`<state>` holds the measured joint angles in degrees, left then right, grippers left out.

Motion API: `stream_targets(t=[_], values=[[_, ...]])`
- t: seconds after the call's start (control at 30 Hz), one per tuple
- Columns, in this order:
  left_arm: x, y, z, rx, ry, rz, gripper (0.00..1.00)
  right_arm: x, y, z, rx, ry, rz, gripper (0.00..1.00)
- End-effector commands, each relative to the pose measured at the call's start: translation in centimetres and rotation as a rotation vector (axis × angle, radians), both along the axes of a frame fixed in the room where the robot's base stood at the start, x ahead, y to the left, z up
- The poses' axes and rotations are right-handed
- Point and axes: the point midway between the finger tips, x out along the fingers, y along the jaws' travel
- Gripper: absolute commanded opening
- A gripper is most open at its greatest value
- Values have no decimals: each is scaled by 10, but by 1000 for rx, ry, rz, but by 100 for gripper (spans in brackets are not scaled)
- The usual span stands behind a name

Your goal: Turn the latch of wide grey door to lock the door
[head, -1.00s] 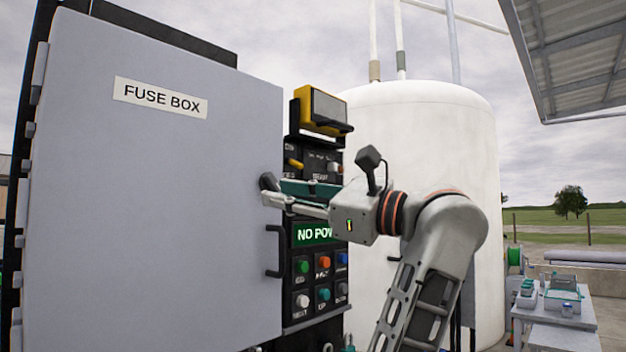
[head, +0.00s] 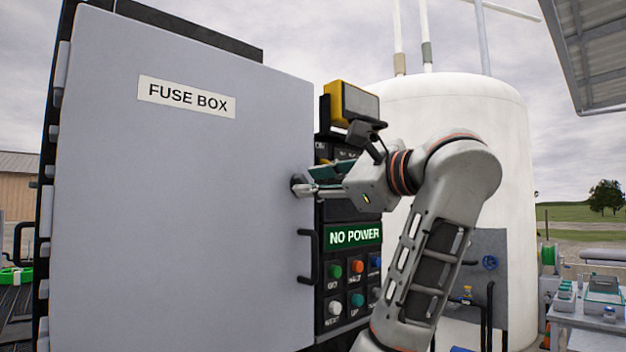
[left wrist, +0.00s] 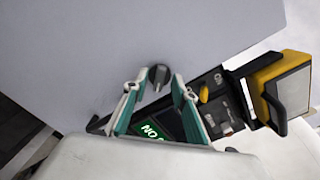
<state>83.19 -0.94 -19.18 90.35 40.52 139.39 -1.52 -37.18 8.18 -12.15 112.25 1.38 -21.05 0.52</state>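The wide grey door (head: 190,190) labelled FUSE BOX stands at the left of the head view and looks closed or nearly so. Its dark latch (head: 297,185) is at the door's right edge, above a black pull handle (head: 308,257). The latch knob also shows in the left wrist view (left wrist: 159,75). My left gripper (head: 308,188) is at the latch. In the left wrist view its teal-padded fingers (left wrist: 154,84) are spread apart, with the knob appearing between or just beyond their tips. I cannot tell if they touch it. My right gripper is not in view.
A black control panel with a green NO POWER display (head: 354,235) and coloured buttons is right of the door. A yellow-framed device (head: 352,103) sits above it. A white tank (head: 510,170) stands behind my arm. A table (head: 590,318) with small items is at the right.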

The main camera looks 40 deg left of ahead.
Motion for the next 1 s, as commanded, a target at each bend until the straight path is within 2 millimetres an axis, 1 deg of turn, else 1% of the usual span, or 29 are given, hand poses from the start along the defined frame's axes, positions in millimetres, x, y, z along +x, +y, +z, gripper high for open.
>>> stream_targets(t=[0.1,0.37,0.47,0.5,0.77,1.0], values=[[0,6,0,1,1,1,27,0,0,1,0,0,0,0],[1,7,0,0,1,0,27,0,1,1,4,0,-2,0],[0,7,0,0,1,0,4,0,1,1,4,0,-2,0],[1,7,0,0,1,0,0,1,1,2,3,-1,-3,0],[1,7,0,0,-5,0,0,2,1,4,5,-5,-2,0],[0,7,0,-6,-80,-1,0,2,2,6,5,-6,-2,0]])
